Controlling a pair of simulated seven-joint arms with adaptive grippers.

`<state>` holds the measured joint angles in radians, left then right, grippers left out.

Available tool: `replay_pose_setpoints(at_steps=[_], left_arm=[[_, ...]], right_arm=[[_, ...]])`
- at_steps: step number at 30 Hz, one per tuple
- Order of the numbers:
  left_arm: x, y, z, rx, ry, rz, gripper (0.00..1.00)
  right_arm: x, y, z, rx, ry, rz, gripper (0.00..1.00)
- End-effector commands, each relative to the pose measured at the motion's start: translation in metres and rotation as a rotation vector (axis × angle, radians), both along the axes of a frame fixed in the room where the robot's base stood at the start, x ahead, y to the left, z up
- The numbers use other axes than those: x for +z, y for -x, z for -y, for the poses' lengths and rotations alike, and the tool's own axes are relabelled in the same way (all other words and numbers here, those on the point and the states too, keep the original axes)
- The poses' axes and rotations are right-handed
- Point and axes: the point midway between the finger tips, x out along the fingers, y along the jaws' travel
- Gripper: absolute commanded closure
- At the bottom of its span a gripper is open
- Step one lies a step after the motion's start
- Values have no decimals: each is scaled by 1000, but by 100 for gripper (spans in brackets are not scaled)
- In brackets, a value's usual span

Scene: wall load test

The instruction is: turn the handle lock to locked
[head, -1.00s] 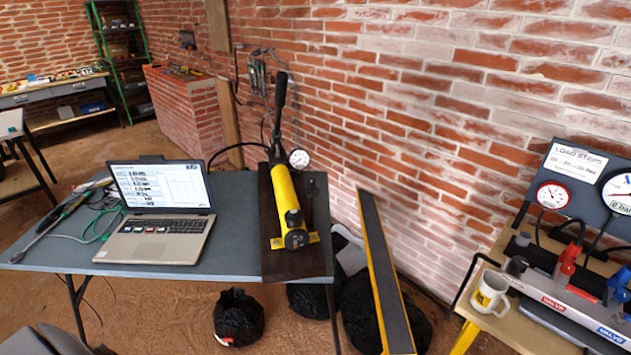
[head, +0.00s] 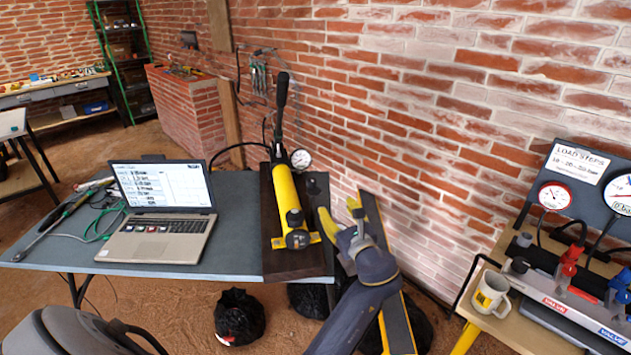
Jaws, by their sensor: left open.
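A yellow hand pump (head: 288,205) lies on a dark board (head: 318,255) at the right end of the grey table. Its black handle (head: 281,105) stands up at the far end, beside a round gauge (head: 301,159). I cannot make out which part is the handle lock. My left gripper (head: 340,213) is open and empty, with yellow fingertips. It is just right of the board and appears apart from the pump. My right gripper is not in view.
An open laptop (head: 163,208) and tools with green cable (head: 95,225) are on the table's left. A brick wall (head: 430,150) stands behind. At right, a bench holds a white mug (head: 490,292), red (head: 570,258) and blue (head: 620,283) valve levers, and gauges.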

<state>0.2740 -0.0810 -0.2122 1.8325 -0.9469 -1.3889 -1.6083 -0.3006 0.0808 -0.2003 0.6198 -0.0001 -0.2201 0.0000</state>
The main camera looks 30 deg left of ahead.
Motion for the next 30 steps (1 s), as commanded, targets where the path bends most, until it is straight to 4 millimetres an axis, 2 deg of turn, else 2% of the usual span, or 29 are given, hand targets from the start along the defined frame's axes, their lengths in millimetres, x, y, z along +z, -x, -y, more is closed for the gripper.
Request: replay_pose_setpoints(at_steps=[5, 11, 30], left_arm=[[-2, 7, -6, 40, -82, -111, 48], [-1, 0, -14, 41, -102, -133, 48], [-2, -65, -102, 39, -99, -132, 48]], right_arm=[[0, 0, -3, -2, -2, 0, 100], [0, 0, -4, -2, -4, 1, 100], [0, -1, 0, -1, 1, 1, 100]])
